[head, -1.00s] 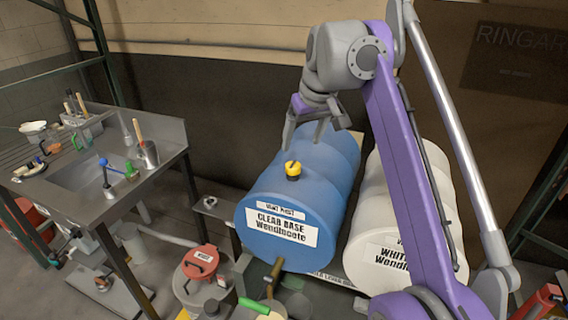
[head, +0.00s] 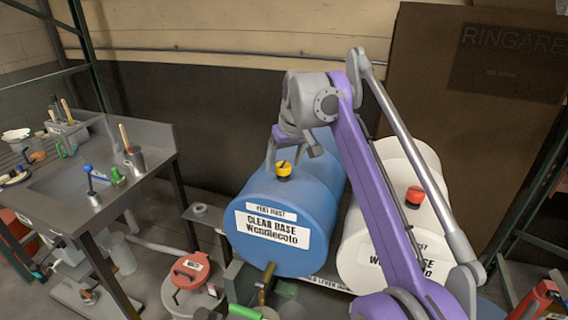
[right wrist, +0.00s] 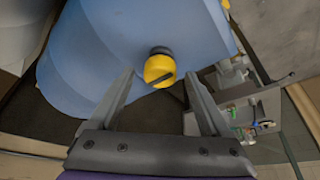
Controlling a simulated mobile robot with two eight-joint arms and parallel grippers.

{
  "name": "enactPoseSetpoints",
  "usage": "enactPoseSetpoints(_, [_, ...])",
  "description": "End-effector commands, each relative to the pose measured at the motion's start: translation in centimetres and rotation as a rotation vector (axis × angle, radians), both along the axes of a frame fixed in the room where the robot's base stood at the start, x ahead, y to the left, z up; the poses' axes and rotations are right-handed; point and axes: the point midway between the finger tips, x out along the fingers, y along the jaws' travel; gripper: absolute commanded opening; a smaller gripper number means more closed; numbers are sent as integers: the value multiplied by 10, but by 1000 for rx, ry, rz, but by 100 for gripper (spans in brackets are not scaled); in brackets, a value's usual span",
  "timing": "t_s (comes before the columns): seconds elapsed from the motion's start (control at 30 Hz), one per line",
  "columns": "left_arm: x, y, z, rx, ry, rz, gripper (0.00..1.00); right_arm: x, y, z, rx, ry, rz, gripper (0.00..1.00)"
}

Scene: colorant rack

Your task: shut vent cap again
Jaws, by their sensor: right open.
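The yellow vent cap (head: 284,169) sits on top of the blue drum (head: 325,215) labelled Clear Base. A dark slot or notch shows on the cap. My right gripper (head: 292,160) is just behind and above the cap in the head view. In the right wrist view the cap (right wrist: 159,68) lies ahead, between the lines of the two open fingers (right wrist: 160,82), which hold nothing. I cannot tell whether a finger touches it. My left gripper is in neither view.
A metal sink bench (head: 150,140) is at the left. A red-lidded can (head: 190,270) and a green-handled valve (head: 245,312) are low in front.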

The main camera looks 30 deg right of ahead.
Motion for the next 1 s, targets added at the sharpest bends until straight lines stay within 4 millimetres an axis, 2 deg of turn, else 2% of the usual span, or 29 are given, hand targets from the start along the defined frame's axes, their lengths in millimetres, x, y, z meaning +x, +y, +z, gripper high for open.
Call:
enactPoseSetpoints(0.23, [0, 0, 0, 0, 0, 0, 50, 0, 0, 0, 0, 0, 0, 79])
enactPoseSetpoints(0.67, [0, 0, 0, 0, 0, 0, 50, 0, 0, 0, 0, 0, 0, 2])
enactPoseSetpoints(1.0, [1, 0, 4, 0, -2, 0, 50, 0, 1, 1, 1, 0, -39, 0])
